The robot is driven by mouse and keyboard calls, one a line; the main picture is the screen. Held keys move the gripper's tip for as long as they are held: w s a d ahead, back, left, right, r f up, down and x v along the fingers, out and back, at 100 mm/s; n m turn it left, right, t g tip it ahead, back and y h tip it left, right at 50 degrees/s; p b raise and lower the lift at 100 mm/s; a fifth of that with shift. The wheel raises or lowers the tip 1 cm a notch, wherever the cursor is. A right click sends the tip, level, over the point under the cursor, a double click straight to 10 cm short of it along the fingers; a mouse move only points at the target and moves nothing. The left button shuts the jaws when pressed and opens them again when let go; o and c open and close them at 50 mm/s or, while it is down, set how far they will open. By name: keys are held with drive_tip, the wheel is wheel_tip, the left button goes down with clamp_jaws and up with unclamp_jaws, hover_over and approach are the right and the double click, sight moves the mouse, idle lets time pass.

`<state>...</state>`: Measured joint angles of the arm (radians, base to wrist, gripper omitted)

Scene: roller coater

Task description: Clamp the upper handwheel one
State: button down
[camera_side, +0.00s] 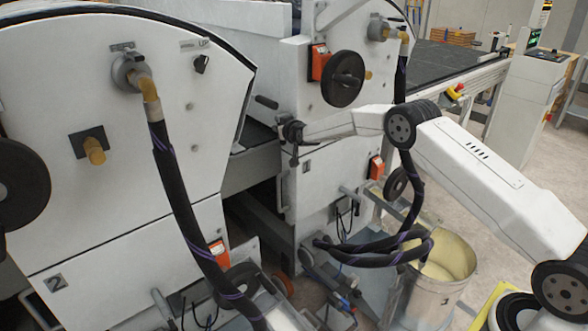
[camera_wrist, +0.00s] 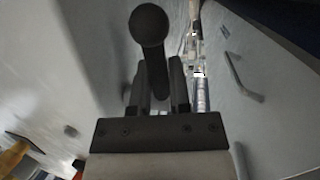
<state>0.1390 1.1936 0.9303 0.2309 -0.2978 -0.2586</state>
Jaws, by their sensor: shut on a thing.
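In the wrist view, a black lever with a round ball knob (camera_wrist: 148,25) rises between the two fingers of my gripper (camera_wrist: 160,75). The fingers are shut on its stem, and the knob sticks out beyond their tips. In the side view, my gripper (camera_side: 291,133) is at the edge of the white machine, below and left of a black handwheel (camera_side: 343,80) with a crank grip. A short black cylindrical grip (camera_side: 266,102) juts out just above and left of my gripper.
A second black handwheel (camera_side: 20,186) is at the far left. Thick black hoses (camera_side: 180,190) hang down the machine fronts. A bucket (camera_side: 447,265) with cream-coloured contents stands below my arm. A dark conveyor belt (camera_side: 450,60) runs behind. A gap separates the two machine units.

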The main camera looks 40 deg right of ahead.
drive_tip(key=shift+s+g, duration=0.15)
drive_tip(key=shift+g, duration=0.45)
drive_tip(key=c, duration=0.6)
unclamp_jaws()
drive_tip(key=shift+s+r, duration=0.1)
drive_tip(key=shift+s, duration=0.05)
drive_tip(key=shift+v, duration=3.75)
